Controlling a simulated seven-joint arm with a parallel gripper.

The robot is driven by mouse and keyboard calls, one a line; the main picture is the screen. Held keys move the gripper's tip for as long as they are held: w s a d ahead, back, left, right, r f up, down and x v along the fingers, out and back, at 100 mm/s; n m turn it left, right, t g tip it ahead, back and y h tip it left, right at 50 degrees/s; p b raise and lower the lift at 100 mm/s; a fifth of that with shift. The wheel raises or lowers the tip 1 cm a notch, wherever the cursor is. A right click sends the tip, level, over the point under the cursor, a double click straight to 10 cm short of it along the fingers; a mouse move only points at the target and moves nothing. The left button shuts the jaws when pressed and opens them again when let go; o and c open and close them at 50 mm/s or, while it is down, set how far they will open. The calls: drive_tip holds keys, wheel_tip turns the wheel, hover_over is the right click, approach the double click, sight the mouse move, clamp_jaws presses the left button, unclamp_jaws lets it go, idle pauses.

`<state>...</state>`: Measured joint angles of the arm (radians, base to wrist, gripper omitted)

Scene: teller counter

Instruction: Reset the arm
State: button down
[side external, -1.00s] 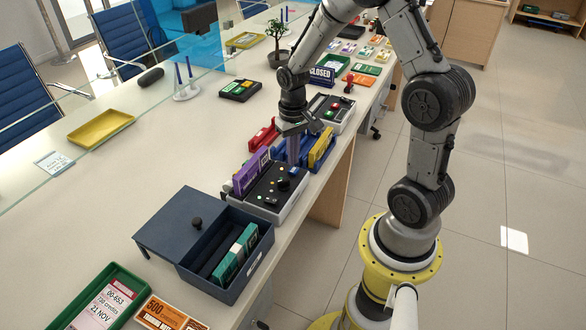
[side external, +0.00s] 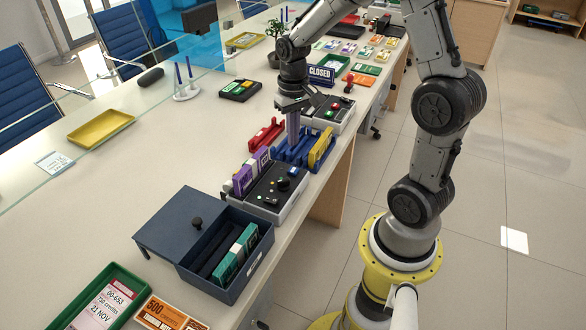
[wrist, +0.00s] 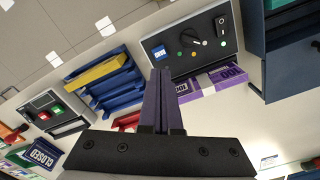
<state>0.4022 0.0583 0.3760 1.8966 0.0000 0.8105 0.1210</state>
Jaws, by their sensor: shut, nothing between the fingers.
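My gripper (side external: 293,138) is above the counter (side external: 120,185), over the blue rack area, its fingers pointing down. In the wrist view my gripper (wrist: 160,78) shows its two long fingers side by side, shut with nothing held. Purple note bundles (side external: 246,176) stand at the left side of the counting machine (side external: 277,194), apart from my fingers; they also show in the wrist view (wrist: 222,80), to the right of the fingertips. A blue rack (side external: 304,148) holding a yellow bundle (side external: 322,146) is close beside and partly below my fingers.
A dark open cash box (side external: 246,271) with green-banded bundles stands in front. A red holder (side external: 266,135) is left of the blue rack, and a device with buttons (side external: 328,112) is behind. A CLOSED sign (side external: 320,75) and plant (side external: 277,32) are farther back. A glass screen borders the left.

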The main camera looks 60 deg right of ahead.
drive_tip(key=s+a+r+n+t, duration=0.2)
drive_tip(key=a+r+n+t, duration=0.15)
drive_tip(key=a+r, duration=0.65)
drive_tip(key=s+a+r+n+t, duration=0.1)
drive_tip(key=s, duration=0.5)
drive_tip(key=s+a+r+n+t, duration=0.1)
drive_tip(key=s+a+r, duration=0.1)
drive_tip(key=s, duration=0.5)
drive_tip(key=shift+s+a, duration=0.15)
drive_tip(key=shift+a, duration=0.1)
